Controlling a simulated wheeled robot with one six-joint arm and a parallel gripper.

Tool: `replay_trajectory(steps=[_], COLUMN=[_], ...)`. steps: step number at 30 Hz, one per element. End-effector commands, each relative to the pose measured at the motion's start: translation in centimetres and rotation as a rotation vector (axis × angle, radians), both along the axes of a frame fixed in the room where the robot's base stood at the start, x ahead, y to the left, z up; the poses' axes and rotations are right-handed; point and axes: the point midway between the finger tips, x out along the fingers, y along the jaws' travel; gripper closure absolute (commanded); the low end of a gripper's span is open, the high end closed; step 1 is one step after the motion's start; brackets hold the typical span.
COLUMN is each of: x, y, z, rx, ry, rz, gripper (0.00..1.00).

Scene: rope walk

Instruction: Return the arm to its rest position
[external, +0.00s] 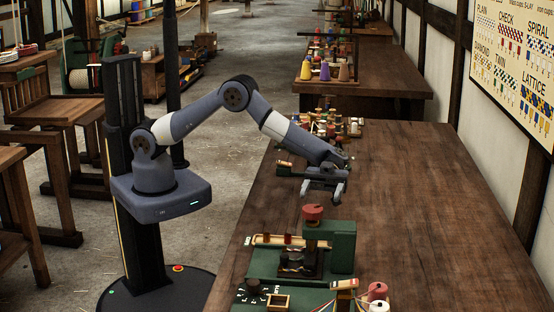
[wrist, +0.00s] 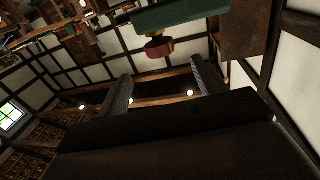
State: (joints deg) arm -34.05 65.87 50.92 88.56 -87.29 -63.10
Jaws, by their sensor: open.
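My arm is raised and bent over the long wooden table (external: 440,220) in the external view. My gripper (external: 322,195) is open and empty, with its fingers pointing down above the table. It hangs a little above and behind the red knob (external: 313,213) of a green machine (external: 330,245). In the wrist view the two dark fingers of my gripper (wrist: 161,82) stand apart with nothing between them. The green machine part (wrist: 185,15) and a red knob (wrist: 160,48) show beyond them at the top.
Spools (external: 377,291) stand at the table's near edge. Several small coloured items (external: 335,125) lie at its far left end. Another table (external: 370,85) with coloured cones stands behind. A pattern board (external: 515,70) hangs on the right wall. The table's right side is clear.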

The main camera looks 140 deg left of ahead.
Motion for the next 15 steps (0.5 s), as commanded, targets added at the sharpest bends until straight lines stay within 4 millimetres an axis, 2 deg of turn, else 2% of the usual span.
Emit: replay_trajectory(steps=[15], x=[6.0], y=[-8.1], z=[0.1], rx=[-0.001], ry=[0.001], rz=[-0.004], gripper=[0.34])
